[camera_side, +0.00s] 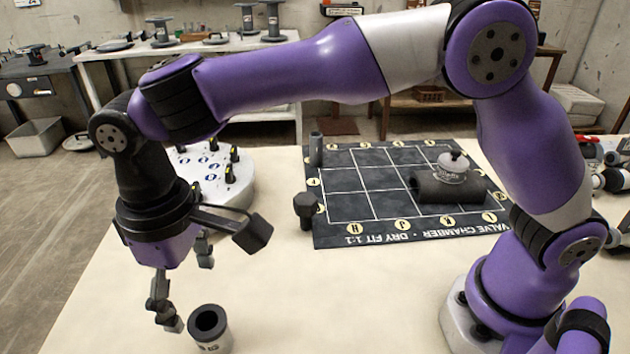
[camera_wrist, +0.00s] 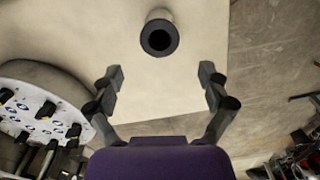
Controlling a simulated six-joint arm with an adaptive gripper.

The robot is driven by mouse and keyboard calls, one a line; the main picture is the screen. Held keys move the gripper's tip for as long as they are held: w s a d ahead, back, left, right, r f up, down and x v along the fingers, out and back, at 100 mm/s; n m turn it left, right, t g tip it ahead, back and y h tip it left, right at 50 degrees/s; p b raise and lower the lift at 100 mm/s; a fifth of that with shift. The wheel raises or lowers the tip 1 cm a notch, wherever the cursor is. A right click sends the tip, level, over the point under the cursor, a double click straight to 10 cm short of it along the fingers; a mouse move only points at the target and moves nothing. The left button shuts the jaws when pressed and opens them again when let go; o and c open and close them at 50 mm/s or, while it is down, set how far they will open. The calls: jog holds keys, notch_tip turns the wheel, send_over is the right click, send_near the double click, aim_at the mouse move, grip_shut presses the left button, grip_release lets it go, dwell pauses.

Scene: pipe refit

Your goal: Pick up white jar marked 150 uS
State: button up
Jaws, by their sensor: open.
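My gripper (camera_side: 190,290) is open and empty, with its fingers pointing down over the front left of the table. A pale, off-white jar (camera_side: 214,342) with a dark, hollow-looking top stands upright just right of the lower fingertip. Its small dark label is too small to read. In the wrist view this jar (camera_wrist: 159,37) lies beyond and between the open fingertips (camera_wrist: 160,74), apart from them. A second white pot (camera_side: 452,167) with a knobbed lid sits by the dark pipe on the mat; its marking is also unreadable.
A dark gridded mat (camera_side: 350,205) carries a thick dark pipe (camera_side: 445,189). A dark bolt-like piece (camera_side: 306,208) stands at the mat's left edge. A round white stand (camera_side: 212,172) with black and yellow pegs is behind my gripper. The table's front middle is clear.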

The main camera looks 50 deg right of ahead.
aim_at(211, 330)
notch_tip(211, 330, down, 10)
jog(key=shift+s+d+r, duration=0.15)
jog(key=c, duration=1.3)
